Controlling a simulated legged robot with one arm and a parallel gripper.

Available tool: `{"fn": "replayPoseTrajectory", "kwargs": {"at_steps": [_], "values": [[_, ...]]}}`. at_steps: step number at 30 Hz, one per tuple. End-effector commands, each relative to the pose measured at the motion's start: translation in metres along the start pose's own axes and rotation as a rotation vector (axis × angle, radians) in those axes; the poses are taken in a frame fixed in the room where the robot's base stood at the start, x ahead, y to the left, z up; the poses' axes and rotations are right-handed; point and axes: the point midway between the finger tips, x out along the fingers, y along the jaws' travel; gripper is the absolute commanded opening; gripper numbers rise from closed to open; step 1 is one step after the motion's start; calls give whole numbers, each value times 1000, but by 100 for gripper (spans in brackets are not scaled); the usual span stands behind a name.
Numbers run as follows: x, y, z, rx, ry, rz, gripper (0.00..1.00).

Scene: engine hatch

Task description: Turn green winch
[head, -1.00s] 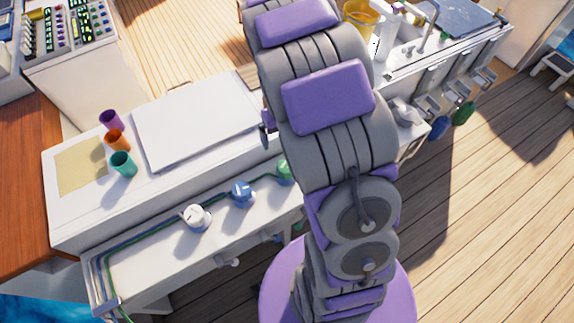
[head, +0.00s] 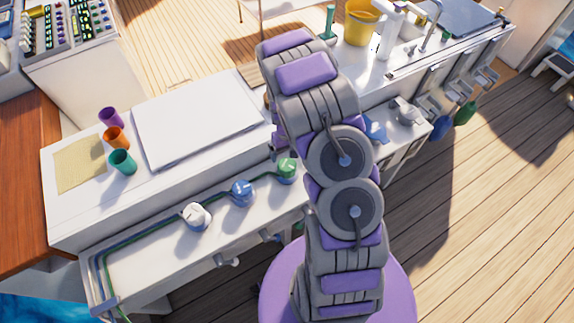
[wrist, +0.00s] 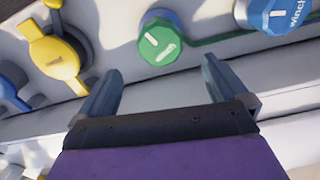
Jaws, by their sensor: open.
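The green winch (head: 286,171) is a round faceted knob on the front ledge of the white counter, just left of my arm in the head view. In the wrist view, the green winch (wrist: 160,44) shows a white mark and lettering on its face. My gripper (wrist: 162,72) is open, with its two fingers spread and nothing between them. The winch lies beyond the fingertips, roughly centred between them, and looks apart from them. In the head view my arm hides most of the gripper.
A blue winch (head: 242,192) and a white knob (head: 196,216) sit left along the ledge, with pipes behind. The wrist view shows a yellow valve (wrist: 56,55) left of the green winch. Three cups, including an orange cup (head: 116,139), and a white hatch lid (head: 195,120) are on the counter.

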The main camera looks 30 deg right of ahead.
Motion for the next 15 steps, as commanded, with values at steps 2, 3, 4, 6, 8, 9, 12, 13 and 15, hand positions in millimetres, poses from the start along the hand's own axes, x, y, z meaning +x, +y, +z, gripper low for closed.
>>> {"fn": "replayPoseTrajectory", "kwargs": {"at_steps": [2,3,4,6,8,9,12,13,15], "values": [[20,0,2,1,-5,-2,100],[27,0,1,2,-4,-2,100],[33,0,1,2,-2,-1,100],[45,0,0,1,0,0,100],[56,0,0,1,-1,-1,100],[63,0,1,2,-2,-2,100],[76,0,0,1,-1,-1,100],[79,0,0,1,-1,-1,100],[85,0,0,1,0,0,100]]}}
